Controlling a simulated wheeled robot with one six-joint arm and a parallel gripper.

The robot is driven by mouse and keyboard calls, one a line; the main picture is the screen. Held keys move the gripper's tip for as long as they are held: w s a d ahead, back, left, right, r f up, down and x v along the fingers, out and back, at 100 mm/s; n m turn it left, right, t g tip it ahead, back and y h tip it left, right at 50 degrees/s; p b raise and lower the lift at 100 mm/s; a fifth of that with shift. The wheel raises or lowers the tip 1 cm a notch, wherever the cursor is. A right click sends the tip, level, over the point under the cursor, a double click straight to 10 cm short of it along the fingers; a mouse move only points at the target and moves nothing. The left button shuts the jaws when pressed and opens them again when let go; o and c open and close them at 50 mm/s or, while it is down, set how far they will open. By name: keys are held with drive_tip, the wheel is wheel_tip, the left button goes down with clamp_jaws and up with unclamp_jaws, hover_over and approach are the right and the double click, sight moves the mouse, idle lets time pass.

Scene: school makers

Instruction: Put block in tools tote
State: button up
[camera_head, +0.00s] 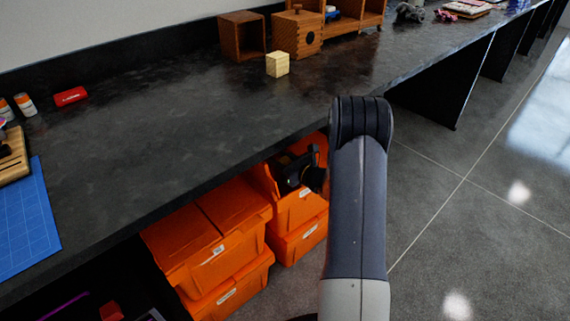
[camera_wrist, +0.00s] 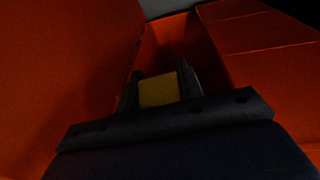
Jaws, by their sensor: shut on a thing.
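My gripper (camera_wrist: 157,84) is shut on a yellowish block (camera_wrist: 160,93), which shows between the two dark fingers in the wrist view. Orange tote walls (camera_wrist: 222,52) rise on both sides of the fingers, and the block is over or inside the opening. In the head view my gripper (camera_head: 291,178) reaches under the counter at the open top of an upper orange tote (camera_head: 300,208). The wrist view is dark, so I cannot tell how far the block is above the tote's bottom.
Closed orange totes (camera_head: 210,245) stand to the left under the dark counter (camera_head: 165,110). A pale cube (camera_head: 277,65) and wooden boxes (camera_head: 242,36) stand on the counter. The counter edge runs above my gripper. The grey floor (camera_head: 470,225) is clear at right.

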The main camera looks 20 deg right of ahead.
drive_tip(key=shift+w, duration=0.1)
drive_tip(key=o, duration=1)
drive_tip(key=shift+o, duration=0.2)
drive_tip(key=p+v, duration=0.2)
drive_tip(key=v, duration=0.9)
drive_tip(key=shift+w+a, duration=0.1)
